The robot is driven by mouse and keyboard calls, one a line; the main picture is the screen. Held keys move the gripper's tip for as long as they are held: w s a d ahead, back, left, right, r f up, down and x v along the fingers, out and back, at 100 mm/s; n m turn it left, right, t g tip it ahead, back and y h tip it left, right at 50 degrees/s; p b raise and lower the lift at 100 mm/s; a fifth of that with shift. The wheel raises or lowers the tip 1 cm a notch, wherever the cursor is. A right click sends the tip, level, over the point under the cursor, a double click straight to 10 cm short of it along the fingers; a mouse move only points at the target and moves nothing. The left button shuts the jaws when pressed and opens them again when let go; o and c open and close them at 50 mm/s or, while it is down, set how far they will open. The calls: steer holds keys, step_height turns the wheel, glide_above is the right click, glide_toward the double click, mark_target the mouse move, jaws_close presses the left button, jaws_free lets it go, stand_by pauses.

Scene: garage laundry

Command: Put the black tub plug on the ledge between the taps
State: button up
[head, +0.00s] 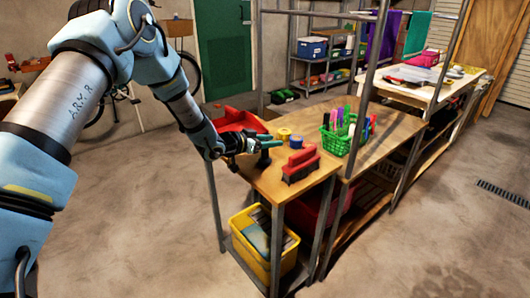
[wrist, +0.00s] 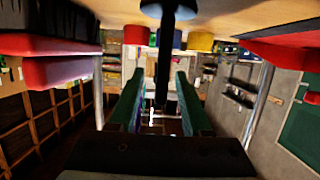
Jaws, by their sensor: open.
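A black object with a round foot and upright stem, possibly the tub plug, stands on the wooden bench (head: 268,182) near its left edge (head: 264,158). In the wrist view, which is upside down, its foot and stem (wrist: 163,50) show at top centre. My gripper (head: 271,143) is open above the bench. Its green fingers (wrist: 160,80) lie either side of the stem in the wrist picture. I cannot tell whether the stem is between the fingertips or just beyond them. No taps or tap ledge can be made out.
A red-and-black brush-like object (head: 301,165), yellow and blue rolls (head: 284,134), a red bin (head: 236,119) and a green basket (head: 335,141) crowd the bench. Metal posts (head: 365,75) rise beside it. A yellow crate (head: 247,254) sits below. The floor at right (head: 450,220) is clear.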

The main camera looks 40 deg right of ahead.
steer(key=shift+d+f, duration=0.1)
steer(key=shift+d, duration=0.2)
steer(key=shift+c, duration=0.4)
jaws_close()
